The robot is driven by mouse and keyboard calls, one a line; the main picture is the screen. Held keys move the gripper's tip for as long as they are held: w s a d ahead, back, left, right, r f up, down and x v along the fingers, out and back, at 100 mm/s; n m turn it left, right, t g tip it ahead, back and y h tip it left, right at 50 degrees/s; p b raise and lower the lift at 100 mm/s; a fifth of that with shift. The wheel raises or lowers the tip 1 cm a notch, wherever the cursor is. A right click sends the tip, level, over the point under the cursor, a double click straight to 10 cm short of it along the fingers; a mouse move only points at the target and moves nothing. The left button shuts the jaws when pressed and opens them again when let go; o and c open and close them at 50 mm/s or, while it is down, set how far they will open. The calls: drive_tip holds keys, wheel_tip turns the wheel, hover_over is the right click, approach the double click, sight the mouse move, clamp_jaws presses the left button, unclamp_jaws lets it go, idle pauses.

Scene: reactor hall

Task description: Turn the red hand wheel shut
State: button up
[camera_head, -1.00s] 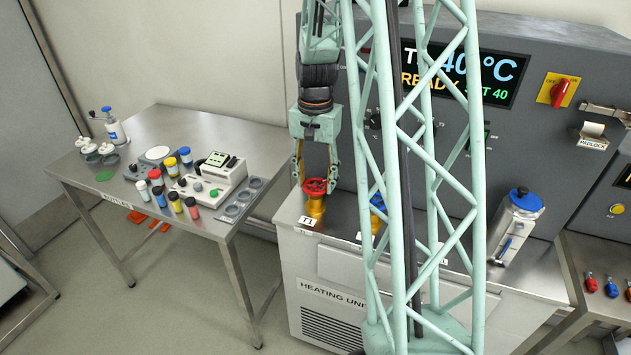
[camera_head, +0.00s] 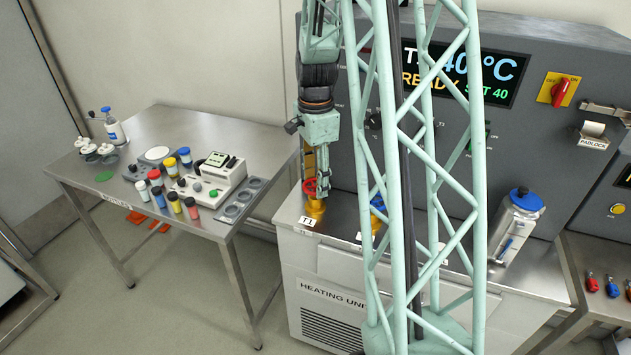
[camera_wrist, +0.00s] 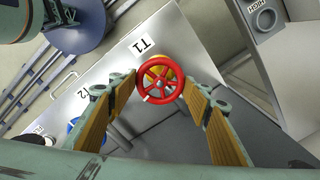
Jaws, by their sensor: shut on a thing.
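The red hand wheel (camera_head: 310,188) sits on a yellow valve body (camera_head: 314,208) beside the T1 label, on top of the heating unit. My gripper (camera_head: 317,184) points down at the wheel, seen nearly edge-on in the head view. In the wrist view, the red hand wheel (camera_wrist: 160,84) lies between the two wood-coloured finger pads of my gripper (camera_wrist: 163,86), which is shut on its rim. A white mark shows on the wheel. The T1 label (camera_wrist: 142,44) is just above it in that view. How far the valve is turned cannot be told.
A blue hand wheel (camera_head: 377,202) stands to the right, partly behind my lattice column. The heating unit's display panel (camera_head: 462,75) rises behind. A steel side table (camera_head: 150,125) with bottles, coloured-capped vials and a white device stands to the left.

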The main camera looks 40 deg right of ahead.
drive_tip(key=m, duration=0.3)
drive_tip(key=shift+m, duration=0.4)
drive_tip(key=m, duration=0.8)
drive_tip(key=shift+m, duration=1.5)
drive_tip(key=shift+m+p, duration=0.6)
drive_tip(key=shift+p, duration=0.75)
drive_tip(key=shift+r+m+p, duration=0.1)
drive_tip(key=shift+m+p, duration=0.4)
drive_tip(key=shift+p, duration=1.35)
drive_tip(key=m+p, duration=0.1)
drive_tip(key=p, duration=1)
drive_tip(key=shift+r+m, duration=0.1)
drive_tip(key=shift+m, duration=0.3)
drive_tip(key=shift+f+m+p, duration=0.2)
drive_tip(key=shift+m+p, duration=0.1)
drive_tip(key=shift+p, duration=1.75)
